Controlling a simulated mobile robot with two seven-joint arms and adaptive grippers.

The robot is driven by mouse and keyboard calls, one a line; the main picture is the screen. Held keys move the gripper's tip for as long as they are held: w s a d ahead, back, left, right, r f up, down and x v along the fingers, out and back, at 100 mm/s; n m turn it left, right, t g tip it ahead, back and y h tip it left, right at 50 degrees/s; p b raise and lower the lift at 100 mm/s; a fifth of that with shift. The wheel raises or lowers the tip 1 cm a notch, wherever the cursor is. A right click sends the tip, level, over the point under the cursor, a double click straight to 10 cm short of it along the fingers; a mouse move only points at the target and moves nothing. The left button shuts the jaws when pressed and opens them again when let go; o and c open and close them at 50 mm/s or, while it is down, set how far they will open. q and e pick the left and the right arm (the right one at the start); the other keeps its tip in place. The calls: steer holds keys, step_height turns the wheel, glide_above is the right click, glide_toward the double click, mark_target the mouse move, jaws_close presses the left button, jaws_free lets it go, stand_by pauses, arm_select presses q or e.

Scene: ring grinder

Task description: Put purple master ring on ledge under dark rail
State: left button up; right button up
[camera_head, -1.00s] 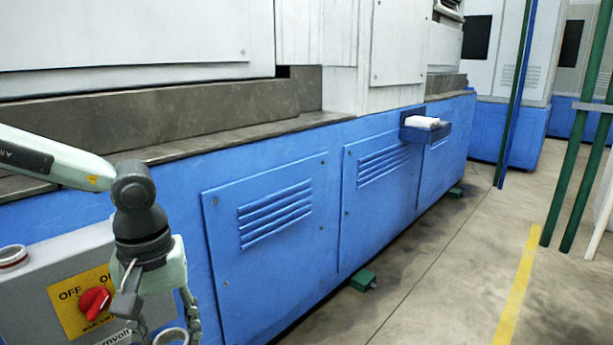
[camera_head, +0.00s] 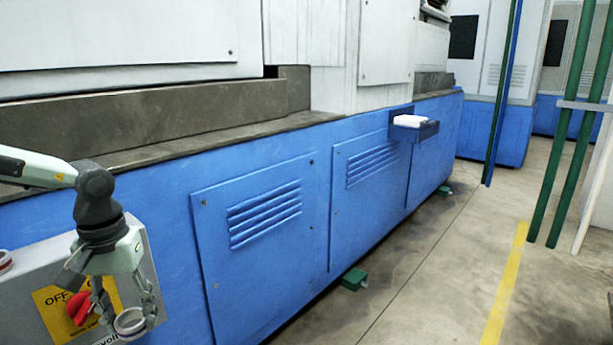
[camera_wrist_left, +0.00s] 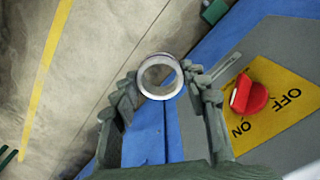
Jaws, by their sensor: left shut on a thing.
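My left gripper (camera_head: 128,312) is shut on a pale metal ring with a faint purplish tint. The ring (camera_wrist_left: 160,94) sits between the fingertips in the left wrist view. In the head view the ring (camera_head: 119,326) is in front of the grey control box, low at the left. The dark rail (camera_head: 170,118) is a long dark grey block along the machine. The narrow ledge (camera_head: 215,143) runs below its front face, on top of the blue base. The ledge is bare where I see it. My right gripper is not in view.
The grey control box (camera_head: 30,282) has a red switch (camera_head: 79,307) on a yellow plate, close behind my left gripper. A small blue tray (camera_head: 428,130) with a white item juts from the machine.

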arm_select(q)
steer(key=s+a+r+n, duration=0.1)
steer(key=a, duration=0.4)
steer(key=s+a+r+n, duration=0.1)
steer(key=a, duration=0.4)
steer(key=s+a+r+n, duration=0.1)
steer(key=s+a, duration=0.1)
steer(key=a, duration=0.2)
steer(key=shift+a+n, duration=0.3)
steer(key=shift+a, duration=0.1)
steer(key=s+a+f+n, duration=0.2)
steer(key=s+f, duration=0.2)
steer(key=f, duration=0.1)
steer(key=shift+s+a, duration=0.4)
steer(key=shift+d, duration=0.1)
